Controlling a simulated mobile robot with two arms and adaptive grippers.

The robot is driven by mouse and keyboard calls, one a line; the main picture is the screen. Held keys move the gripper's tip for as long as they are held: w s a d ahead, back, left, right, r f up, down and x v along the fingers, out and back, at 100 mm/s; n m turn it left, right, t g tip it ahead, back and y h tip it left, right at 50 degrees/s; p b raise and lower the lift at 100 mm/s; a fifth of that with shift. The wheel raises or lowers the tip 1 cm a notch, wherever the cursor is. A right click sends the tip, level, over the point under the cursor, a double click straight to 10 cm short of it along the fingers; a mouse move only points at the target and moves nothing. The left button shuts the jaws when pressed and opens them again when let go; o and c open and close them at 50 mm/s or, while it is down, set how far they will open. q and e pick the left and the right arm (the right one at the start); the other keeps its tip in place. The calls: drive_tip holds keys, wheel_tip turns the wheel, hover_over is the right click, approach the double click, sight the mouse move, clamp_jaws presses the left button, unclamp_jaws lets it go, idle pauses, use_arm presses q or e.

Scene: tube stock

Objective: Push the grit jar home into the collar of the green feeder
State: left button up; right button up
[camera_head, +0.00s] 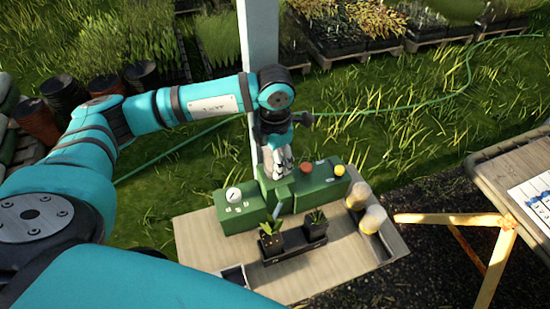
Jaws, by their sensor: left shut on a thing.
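The green feeder (240,213) stands at the back of a wooden bench top, with a white dial on its left part and a red knob and a yellow knob on its right part. My left gripper (283,170) points down over the feeder's middle, between the dial and the knobs. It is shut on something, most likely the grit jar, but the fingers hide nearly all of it. The collar is hidden too, so I cannot tell how far in the jar sits. My right gripper is not in view.
Two pale jars with yellowish contents (373,219) stand in a holder at the bench's right end. A black tray (291,250) with two potted plants stands in front of the feeder. A white post (259,35) rises behind. A wooden trestle (450,219) is at the right.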

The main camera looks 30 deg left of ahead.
use_arm(q)
drive_tip(key=o, duration=1.3)
wheel_tip(320, 180, up, 12)
drive_tip(key=shift+r, duration=0.1)
